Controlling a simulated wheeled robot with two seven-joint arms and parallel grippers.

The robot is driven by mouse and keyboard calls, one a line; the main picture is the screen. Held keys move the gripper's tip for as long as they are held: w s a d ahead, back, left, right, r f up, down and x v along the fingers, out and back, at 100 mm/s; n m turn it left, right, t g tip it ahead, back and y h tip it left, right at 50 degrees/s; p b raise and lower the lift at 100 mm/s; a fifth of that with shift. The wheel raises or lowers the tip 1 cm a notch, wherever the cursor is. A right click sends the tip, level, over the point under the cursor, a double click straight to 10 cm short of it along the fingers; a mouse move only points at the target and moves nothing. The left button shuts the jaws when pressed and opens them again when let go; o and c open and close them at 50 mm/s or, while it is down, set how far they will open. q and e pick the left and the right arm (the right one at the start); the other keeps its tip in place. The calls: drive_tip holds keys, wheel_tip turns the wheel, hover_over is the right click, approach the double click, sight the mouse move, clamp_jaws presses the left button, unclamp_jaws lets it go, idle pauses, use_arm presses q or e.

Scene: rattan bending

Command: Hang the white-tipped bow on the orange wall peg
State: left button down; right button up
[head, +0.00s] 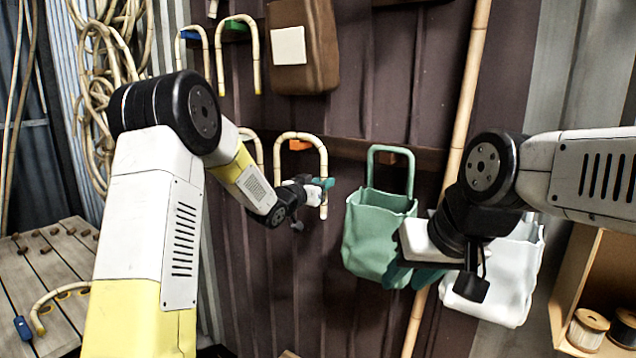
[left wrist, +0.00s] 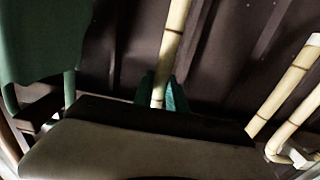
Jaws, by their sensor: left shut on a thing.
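The bow held by my left gripper (head: 322,184) is a pale rattan arch (head: 300,136) in front of the dark wall. Its top curves over the orange peg (head: 299,145); whether it rests on the peg I cannot tell. The teal fingers are shut on its right leg, near the lower end. In the left wrist view the fingers (left wrist: 162,93) close around the cane (left wrist: 172,45). The white tip is not clear in either view. My right gripper (head: 412,277) is in front of the bags, its fingers partly hidden by its own body.
Another bow (head: 250,142) hangs just left of the held one. More bows (head: 240,20) hang above, near a blue peg and a green peg. A green bag (head: 375,240) and a white bag (head: 510,275) hang at right. A bow (head: 42,305) lies on the slatted table (head: 25,265).

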use_arm(q)
drive_tip(key=c, duration=1.3)
unclamp_jaws()
drive_tip(key=shift+o, duration=0.2)
drive_tip(key=shift+s+a, duration=0.1)
drive_tip(key=v, duration=0.7)
drive_tip(key=shift+s+a, duration=0.2)
drive_tip(key=shift+s, duration=0.15)
drive_tip(key=v, duration=0.9)
